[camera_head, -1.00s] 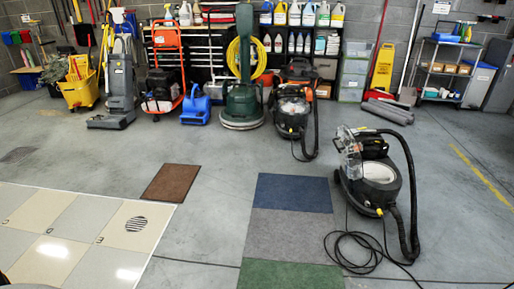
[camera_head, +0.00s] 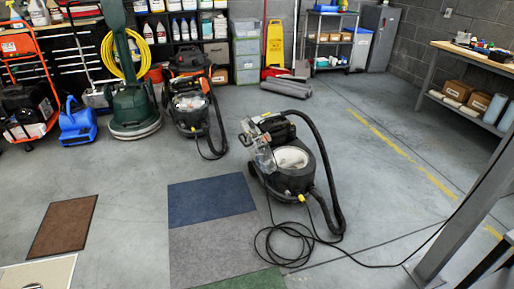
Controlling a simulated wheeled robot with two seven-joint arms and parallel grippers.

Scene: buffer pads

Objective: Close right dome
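A black canister machine (camera_head: 290,172) stands on the floor right of centre, with a black hose curving down its right side. A clear plastic dome (camera_head: 262,152) on its left side appears tilted up, and a round pale opening (camera_head: 291,158) shows on top. A second, similar machine (camera_head: 190,112) with orange and black parts stands further back to the left; its dome's state is too small to tell. Neither of my grippers shows in the head view.
A black cord (camera_head: 290,245) lies coiled in front of the nearer machine and runs right. Blue (camera_head: 210,199), grey and green mats lie to its left, a brown mat (camera_head: 64,226) further left. A workbench (camera_head: 470,60) stands at right. Floor between the machine and the bench is mostly clear.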

